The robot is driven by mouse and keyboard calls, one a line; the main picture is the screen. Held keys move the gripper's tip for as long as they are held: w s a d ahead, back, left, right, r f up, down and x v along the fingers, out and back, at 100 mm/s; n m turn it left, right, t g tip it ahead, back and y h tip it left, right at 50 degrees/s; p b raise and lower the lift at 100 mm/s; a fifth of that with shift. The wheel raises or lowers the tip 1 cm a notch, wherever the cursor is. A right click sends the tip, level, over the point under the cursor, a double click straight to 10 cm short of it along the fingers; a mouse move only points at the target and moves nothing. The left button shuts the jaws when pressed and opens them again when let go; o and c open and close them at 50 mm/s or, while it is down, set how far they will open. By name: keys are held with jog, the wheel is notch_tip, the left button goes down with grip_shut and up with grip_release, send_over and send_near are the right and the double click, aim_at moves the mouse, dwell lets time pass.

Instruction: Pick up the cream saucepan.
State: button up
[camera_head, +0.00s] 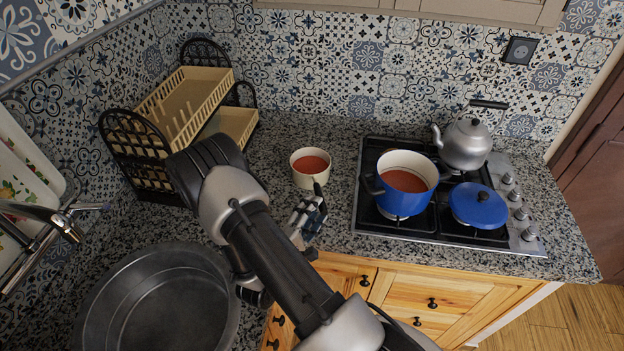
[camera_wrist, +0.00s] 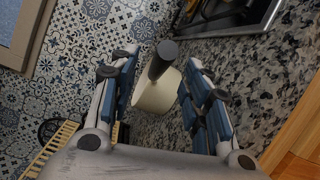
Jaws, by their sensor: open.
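The cream saucepan (camera_head: 297,173) stands on the granite counter, left of the hob, with red contents inside. Its short dark handle (camera_head: 317,189) points toward my gripper (camera_head: 311,208). In the wrist view the cream saucepan (camera_wrist: 155,97) and its dark handle (camera_wrist: 162,59) appear between the two spread fingers of my gripper (camera_wrist: 162,66). The gripper is open and holds nothing. A gap shows on each side of the handle in the wrist view. In the head view the fingers are at the near side of the pan, and I cannot tell whether they touch it.
A blue pot (camera_head: 403,202) with red contents, a blue lid (camera_head: 478,205) and a grey kettle (camera_head: 466,145) are on the hob (camera_head: 453,235) at right. A dish rack (camera_head: 157,145) stands at back left. A large dark round basin (camera_head: 90,312) is at lower left.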

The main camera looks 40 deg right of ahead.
aim_at(321, 195)
jog(key=shift+w+b+x, duration=0.15)
jog(key=shift+b+x, duration=0.1)
jog(key=shift+x, duration=1.25)
jog(key=shift+w+b+x, duration=0.15)
jog(key=shift+b+x, duration=0.1)
jog(key=shift+x, duration=1.3)
jog(key=shift+a+f, duration=0.15)
jog(key=shift+a, duration=0.05)
jog(key=shift+c, duration=0.3)
grip_shut()
